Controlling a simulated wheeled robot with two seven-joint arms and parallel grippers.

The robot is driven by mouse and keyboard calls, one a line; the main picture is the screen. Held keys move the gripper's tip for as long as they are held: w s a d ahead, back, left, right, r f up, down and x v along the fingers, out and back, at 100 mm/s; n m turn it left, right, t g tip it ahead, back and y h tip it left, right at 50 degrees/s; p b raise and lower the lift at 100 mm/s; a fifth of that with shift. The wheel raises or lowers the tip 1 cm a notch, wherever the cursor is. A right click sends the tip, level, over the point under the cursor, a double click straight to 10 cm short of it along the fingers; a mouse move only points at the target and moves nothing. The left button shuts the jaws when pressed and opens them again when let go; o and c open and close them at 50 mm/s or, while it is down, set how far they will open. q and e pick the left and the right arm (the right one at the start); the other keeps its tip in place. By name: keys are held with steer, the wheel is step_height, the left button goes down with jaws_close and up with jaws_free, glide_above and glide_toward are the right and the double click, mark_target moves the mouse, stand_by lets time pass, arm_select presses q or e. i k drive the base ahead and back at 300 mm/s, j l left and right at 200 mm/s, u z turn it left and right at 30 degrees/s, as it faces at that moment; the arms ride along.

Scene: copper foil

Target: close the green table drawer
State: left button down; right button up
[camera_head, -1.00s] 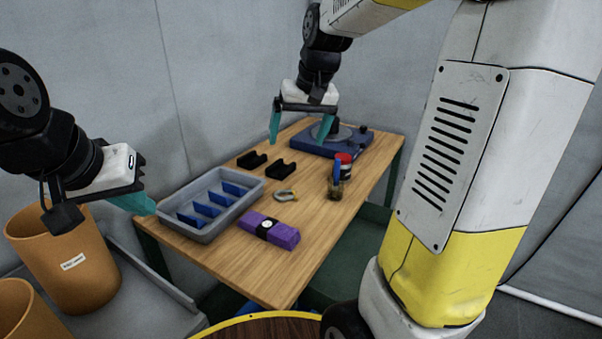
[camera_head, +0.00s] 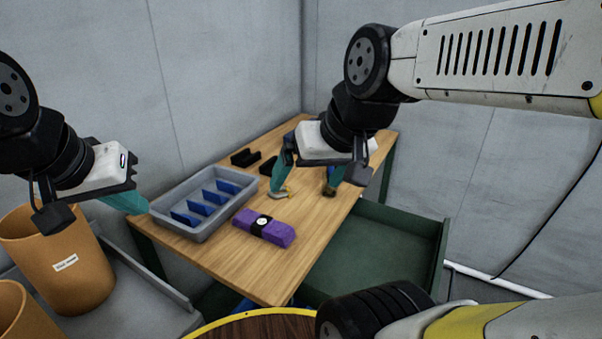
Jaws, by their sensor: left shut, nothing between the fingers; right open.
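The green drawer (camera_head: 372,262) stands pulled out from the right side of the wooden table (camera_head: 262,275). Its inside looks empty, and its lower front is partly hidden by my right arm. My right gripper (camera_head: 318,180) is open above the far right part of the table, to the left of and above the drawer, apart from it. My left gripper (camera_head: 135,208) is shut and empty, at the left end of the table beside the grey tray, far from the drawer.
On the table are a grey tray (camera_head: 183,233) with blue dividers, a purple bundle (camera_head: 280,236), a small metal part (camera_head: 278,193) and black holders (camera_head: 245,157). Orange bins (camera_head: 62,282) stand at the left. Open floor lies right of the drawer, toward the wall.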

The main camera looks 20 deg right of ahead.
mark_target(375, 243)
steer(key=k+l+z, duration=0.25)
steer(key=l+z, duration=0.25)
steer(key=k+l+z, duration=0.25)
steer(key=l, duration=0.2)
steer(key=l+z, duration=0.25)
steer(key=i+j, duration=0.3)
steer(key=j, duration=0.15)
